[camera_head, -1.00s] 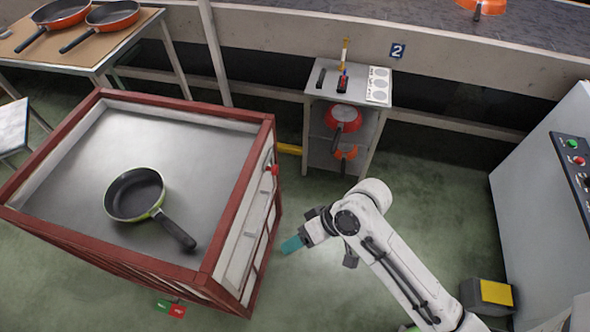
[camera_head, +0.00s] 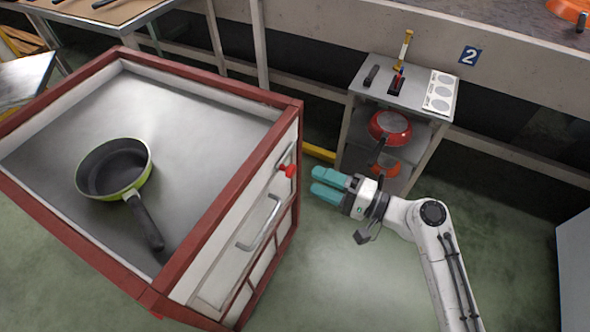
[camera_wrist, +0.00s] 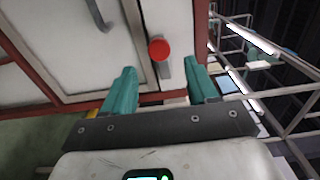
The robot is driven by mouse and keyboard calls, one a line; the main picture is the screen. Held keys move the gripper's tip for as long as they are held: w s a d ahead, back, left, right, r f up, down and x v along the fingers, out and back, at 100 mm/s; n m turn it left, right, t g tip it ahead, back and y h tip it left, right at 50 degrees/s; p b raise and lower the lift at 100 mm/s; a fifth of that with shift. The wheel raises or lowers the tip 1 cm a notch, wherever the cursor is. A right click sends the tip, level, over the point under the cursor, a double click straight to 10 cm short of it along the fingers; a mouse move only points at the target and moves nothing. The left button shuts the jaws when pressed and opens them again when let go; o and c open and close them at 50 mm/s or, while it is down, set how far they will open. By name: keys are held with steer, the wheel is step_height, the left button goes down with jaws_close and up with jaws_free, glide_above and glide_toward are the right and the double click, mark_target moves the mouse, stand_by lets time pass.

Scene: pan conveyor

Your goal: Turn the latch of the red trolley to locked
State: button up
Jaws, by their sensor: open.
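The red trolley (camera_head: 285,112) stands at the left, with a metal top and white panels on its side. Its latch has a red knob (camera_head: 290,171) on the side panel near the far corner; the knob also shows in the wrist view (camera_wrist: 158,49). My gripper (camera_head: 322,182) is open and empty, with teal fingers pointing left at the latch, a short way from it. In the wrist view the knob lies ahead between the two fingertips (camera_wrist: 160,75), and a grey bar runs down beside it. I cannot tell whether the latch is locked.
A green pan (camera_head: 115,168) lies on the trolley top. A grey drawer handle (camera_head: 262,224) sticks out below the latch. A small shelf stand (camera_head: 415,98) with red pans (camera_head: 389,127) is behind my gripper. Green floor (camera_head: 350,285) is clear in front.

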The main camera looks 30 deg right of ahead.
mark_target(294, 172)
steer(key=x, duration=0.8)
steer(key=shift+c, duration=0.4)
jaws_close()
